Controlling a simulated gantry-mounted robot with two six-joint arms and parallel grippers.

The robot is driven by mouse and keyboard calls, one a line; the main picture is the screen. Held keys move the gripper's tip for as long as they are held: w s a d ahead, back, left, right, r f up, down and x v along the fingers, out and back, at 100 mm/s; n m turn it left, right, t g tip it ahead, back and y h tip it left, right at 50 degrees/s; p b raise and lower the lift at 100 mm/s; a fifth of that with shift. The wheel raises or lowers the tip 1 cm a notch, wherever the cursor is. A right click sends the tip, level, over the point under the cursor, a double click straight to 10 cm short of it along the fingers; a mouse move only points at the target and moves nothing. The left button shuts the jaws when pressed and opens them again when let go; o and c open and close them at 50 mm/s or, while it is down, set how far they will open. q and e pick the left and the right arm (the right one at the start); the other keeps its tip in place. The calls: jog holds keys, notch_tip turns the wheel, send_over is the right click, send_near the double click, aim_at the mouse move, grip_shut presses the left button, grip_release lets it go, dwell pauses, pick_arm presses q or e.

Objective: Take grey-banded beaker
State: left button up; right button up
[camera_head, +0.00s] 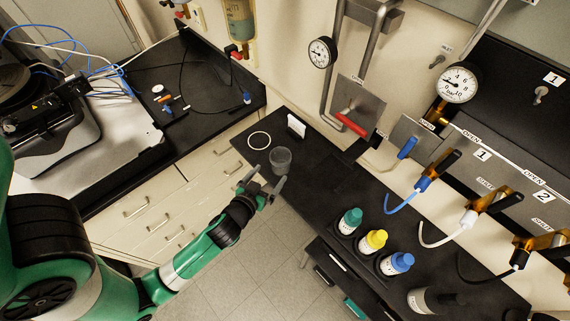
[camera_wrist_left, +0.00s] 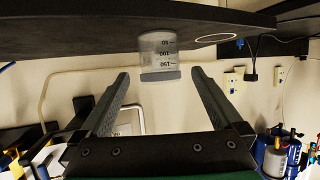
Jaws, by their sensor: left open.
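The grey-banded beaker (camera_head: 280,160) is a clear cup standing upright on the dark bench near its front left corner. In the left wrist view the beaker (camera_wrist_left: 160,45) appears upside down, with graduation marks and a grey band (camera_wrist_left: 160,75) at its rim end. My left gripper (camera_head: 262,186) is open and empty, just in front of the beaker at the bench edge. In the left wrist view its two fingers (camera_wrist_left: 160,74) point toward the beaker, one to each side, and the beaker appears beyond the tips. My right gripper is not in view.
Bottles with green (camera_head: 350,219), yellow (camera_head: 375,240) and blue (camera_head: 400,262) caps stand farther right. A wall panel with a red-handled valve (camera_head: 351,124) is behind. Bench around the beaker is mostly clear.

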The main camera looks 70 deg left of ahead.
aim_at(284, 155)
pick_arm(q)
jog(key=shift+w+a+r, duration=0.15)
jog(key=shift+a, duration=0.05)
jog(key=x, duration=0.6)
jog(key=shift+w+a, duration=0.2)
jog(key=shift+w, duration=0.05)
jog(key=x, duration=0.5)
jog(key=shift+d, duration=0.1)
jog(key=c, duration=1.3)
jog(key=shift+o, duration=0.2)
notch_tip(284, 155, up, 10)
jog(key=p, duration=0.3)
jog(key=o, duration=0.8)
grip_shut()
